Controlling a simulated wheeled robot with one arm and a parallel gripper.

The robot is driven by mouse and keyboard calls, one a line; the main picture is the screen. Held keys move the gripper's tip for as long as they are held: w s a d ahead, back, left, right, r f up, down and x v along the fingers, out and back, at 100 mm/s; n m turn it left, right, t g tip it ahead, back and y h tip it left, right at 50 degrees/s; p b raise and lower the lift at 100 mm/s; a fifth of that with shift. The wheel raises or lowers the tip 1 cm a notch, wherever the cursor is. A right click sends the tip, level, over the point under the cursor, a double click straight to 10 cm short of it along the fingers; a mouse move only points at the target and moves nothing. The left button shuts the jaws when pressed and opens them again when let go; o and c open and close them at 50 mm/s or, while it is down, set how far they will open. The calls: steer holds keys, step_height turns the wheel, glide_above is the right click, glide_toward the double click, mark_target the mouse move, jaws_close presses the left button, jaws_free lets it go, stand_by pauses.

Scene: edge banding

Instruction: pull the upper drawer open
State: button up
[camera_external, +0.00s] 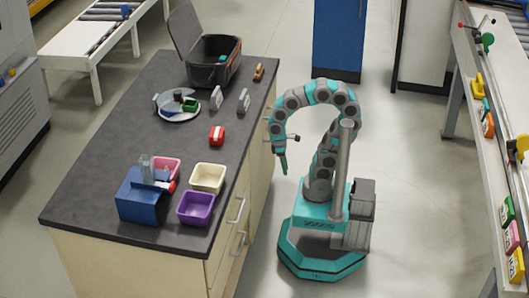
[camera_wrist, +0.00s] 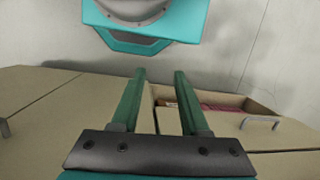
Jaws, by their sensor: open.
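The bench's drawer side faces my arm in the external view. The upper drawer (camera_external: 229,221) has a silver bar handle (camera_external: 236,210), and a second handle (camera_external: 240,243) is below it. How far the upper drawer stands out is hard to tell from there. My gripper (camera_external: 283,164) hangs beside the bench's right edge, farther back than these handles, with no handle between its fingers. In the wrist view its two green fingers (camera_wrist: 158,80) are apart and empty. To their right an open-topped recess (camera_wrist: 215,98) holds something reddish, near a handle (camera_wrist: 262,121); I cannot tell which drawer this is.
The dark worktop (camera_external: 130,120) carries a purple bin (camera_external: 195,208), a cream bin (camera_external: 208,178), a blue box (camera_external: 143,200), a red block (camera_external: 217,135) and an open toolbox (camera_external: 213,62). Free floor (camera_external: 420,180) lies right of my base.

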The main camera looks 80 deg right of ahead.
steer(key=s+a+r+n+g+y+b, duration=0.1)
steer(key=a+r+n+g, duration=0.15)
steer(key=a, duration=0.65)
steer(key=s+a+r+n+g, duration=0.15)
steer(key=a+r, duration=0.25)
steer(key=a, duration=0.5)
steer(key=n+t+h, duration=0.2)
steer(key=n+t, duration=0.7)
steer(key=n, duration=0.4)
glide_toward(241, 208)
steer(key=shift+x, duration=3.9)
jaws_close()
